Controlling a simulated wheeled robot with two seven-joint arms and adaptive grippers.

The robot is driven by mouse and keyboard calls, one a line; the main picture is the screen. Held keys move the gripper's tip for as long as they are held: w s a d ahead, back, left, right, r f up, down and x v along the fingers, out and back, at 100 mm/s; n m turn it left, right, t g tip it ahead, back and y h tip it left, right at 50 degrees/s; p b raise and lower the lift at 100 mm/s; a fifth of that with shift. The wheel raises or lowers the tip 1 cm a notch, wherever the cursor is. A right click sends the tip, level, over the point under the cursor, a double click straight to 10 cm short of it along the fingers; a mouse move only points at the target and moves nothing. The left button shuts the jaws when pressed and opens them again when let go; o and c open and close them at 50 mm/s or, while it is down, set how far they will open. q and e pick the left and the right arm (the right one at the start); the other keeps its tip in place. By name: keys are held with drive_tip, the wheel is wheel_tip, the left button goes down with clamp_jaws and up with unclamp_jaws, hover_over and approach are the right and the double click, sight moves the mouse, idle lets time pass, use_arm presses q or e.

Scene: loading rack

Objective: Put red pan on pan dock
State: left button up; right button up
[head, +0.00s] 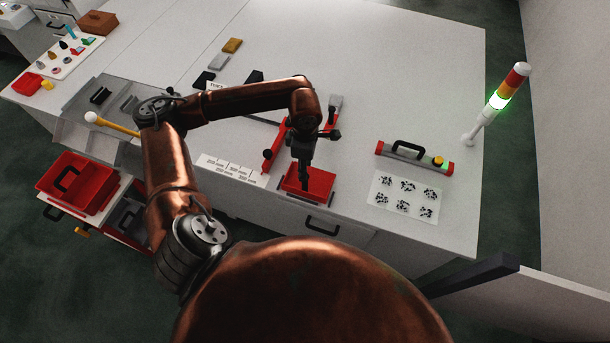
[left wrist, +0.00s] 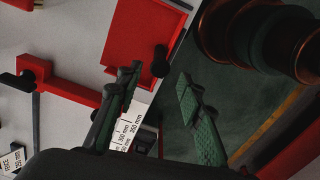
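A shallow red pan (head: 322,185) is at the front edge of the white worktop, below my left gripper. In the left wrist view the red pan (left wrist: 138,35) fills the top middle, with a dark knob (left wrist: 160,62) at its near corner. A pale, blue-edged strip (left wrist: 180,5) borders it; this may be the pan dock, but I cannot tell whether the pan is seated in it. My left gripper (head: 304,182) points down over the pan. Its fingers (left wrist: 160,80) are apart in the wrist view, with nothing visibly held between them. My right gripper is not in view.
A red bar with a black knob (head: 268,156) stands just left of the pan. A grey bar with red ends (head: 412,157) and a spotted sheet (head: 404,197) lie to the right. A larger red tray (head: 88,190) with a black handle is at lower left. The worktop's back right is clear.

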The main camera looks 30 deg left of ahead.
use_arm(q)
wheel_tip(320, 180, up, 5)
drive_tip(key=shift+f+b, duration=0.2)
drive_tip(key=shift+b, duration=0.2)
drive_tip(key=shift+r, duration=0.75)
drive_tip(key=shift+f, duration=0.1)
